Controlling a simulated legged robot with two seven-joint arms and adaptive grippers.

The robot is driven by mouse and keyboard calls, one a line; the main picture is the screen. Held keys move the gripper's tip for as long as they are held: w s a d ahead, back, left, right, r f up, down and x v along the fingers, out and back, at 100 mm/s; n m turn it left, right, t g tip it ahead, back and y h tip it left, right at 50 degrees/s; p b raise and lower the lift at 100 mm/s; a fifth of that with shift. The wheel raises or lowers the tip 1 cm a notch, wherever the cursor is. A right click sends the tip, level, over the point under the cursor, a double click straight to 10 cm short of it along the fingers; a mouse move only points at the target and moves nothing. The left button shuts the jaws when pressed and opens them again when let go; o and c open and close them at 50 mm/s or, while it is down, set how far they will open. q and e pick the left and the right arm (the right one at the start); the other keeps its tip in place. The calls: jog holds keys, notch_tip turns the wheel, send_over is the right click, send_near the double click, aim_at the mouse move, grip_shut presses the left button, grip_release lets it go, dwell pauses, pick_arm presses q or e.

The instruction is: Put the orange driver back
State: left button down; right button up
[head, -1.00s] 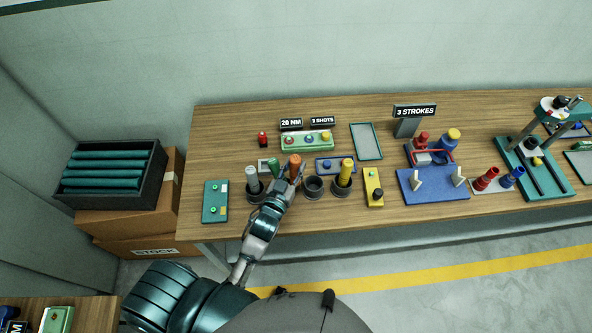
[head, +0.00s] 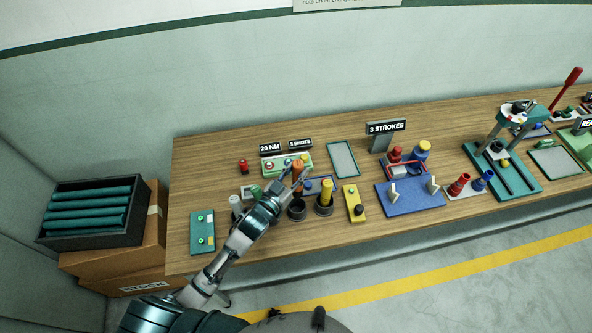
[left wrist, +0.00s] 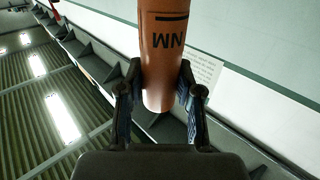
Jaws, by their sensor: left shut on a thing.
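My left gripper (head: 288,186) is shut on the orange driver (head: 298,172). The left wrist view shows the orange driver (left wrist: 163,60), with "NM" printed on it, between both fingers. In the head view it is above and behind an empty-looking dark cup (head: 297,213); its lower end is hidden by my gripper. To the right, a yellow driver (head: 327,190) stands in a cup. To the left are a grey driver (head: 236,204) and a green driver (head: 256,191), partly hidden by my arm. My right gripper is out of view.
Behind the cups are a green tray of coloured buttons (head: 287,165) and a "20 NM" sign (head: 270,148). A yellow block (head: 353,205) and a blue fixture (head: 409,197) lie to the right. A teal panel (head: 202,233) lies at the left.

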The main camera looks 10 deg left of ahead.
aim_at(295, 196)
pick_arm(q)
jog(key=shift+f+b, duration=3.85)
jog(key=shift+f, duration=2.45)
jog(key=c, duration=0.7)
grip_release()
jog(key=shift+s+f, duration=0.1)
jog(key=v, duration=1.2)
